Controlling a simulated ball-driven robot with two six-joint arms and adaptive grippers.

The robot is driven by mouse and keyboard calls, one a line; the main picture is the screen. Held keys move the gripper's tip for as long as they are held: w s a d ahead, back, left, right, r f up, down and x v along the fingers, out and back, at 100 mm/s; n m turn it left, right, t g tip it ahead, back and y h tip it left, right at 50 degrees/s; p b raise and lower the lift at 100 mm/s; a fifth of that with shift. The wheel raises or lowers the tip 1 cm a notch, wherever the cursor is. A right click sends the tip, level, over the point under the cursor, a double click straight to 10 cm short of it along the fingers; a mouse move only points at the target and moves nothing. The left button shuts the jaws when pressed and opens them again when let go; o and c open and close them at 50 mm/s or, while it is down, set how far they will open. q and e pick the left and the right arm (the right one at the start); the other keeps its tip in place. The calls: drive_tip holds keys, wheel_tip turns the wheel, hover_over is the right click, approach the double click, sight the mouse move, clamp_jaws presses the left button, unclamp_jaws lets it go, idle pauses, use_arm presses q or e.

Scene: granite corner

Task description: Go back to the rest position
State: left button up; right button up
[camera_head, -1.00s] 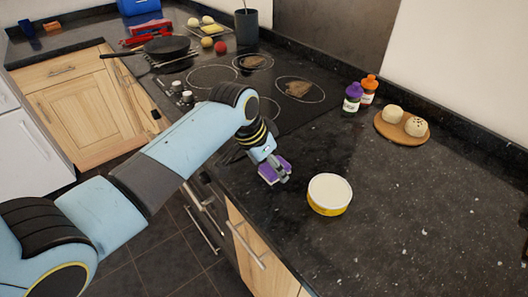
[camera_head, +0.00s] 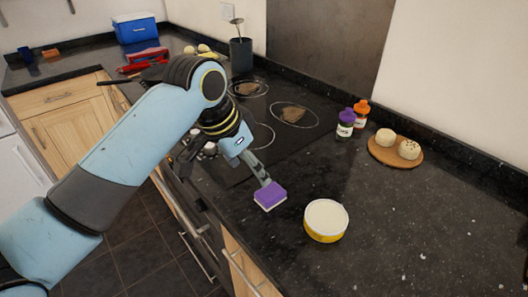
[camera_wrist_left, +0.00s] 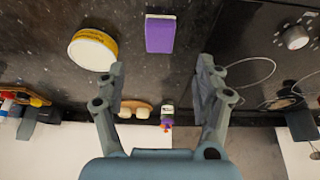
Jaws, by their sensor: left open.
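My left gripper (camera_head: 257,172) is open and empty above the counter, just behind a purple sponge (camera_head: 270,196) with a pale underside. The sponge lies on the dark counter near its front edge. The left wrist view shows both fingers of the gripper (camera_wrist_left: 160,88) spread wide, with the sponge (camera_wrist_left: 160,34) beyond the fingertips and apart from them. My right gripper is in neither view.
A round yellow-and-white tub (camera_head: 326,221) stands right of the sponge. Two spice jars (camera_head: 346,124) (camera_head: 361,115) and a wooden board (camera_head: 396,154) with two buns are farther back. The stained hob (camera_head: 285,118) lies behind the gripper. The right counter is clear.

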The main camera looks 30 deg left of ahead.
use_arm(q)
drive_tip(key=s+a+r+n+y, duration=0.1)
drive_tip(key=s+n+y, duration=0.2)
drive_tip(key=s, duration=1.8)
wheel_tip(320, 180, down, 36)
drive_tip(key=s+a+g+b, duration=0.1)
drive_tip(key=a+g+b, duration=0.15)
drive_tip(key=b, duration=0.75)
drive_tip(key=s+f+b, duration=0.4)
drive_tip(key=s+f, duration=0.5)
drive_tip(key=f, duration=0.4)
drive_tip(key=s+a+f+b, duration=0.1)
drive_tip(key=s+f+b, duration=0.4)
drive_tip(key=s+f, duration=0.5)
wheel_tip(320, 180, down, 3)
drive_tip(key=shift+s+r+g+h+b, duration=0.2)
drive_tip(key=shift+g+h+b, duration=0.1)
drive_tip(key=shift+g, duration=0.15)
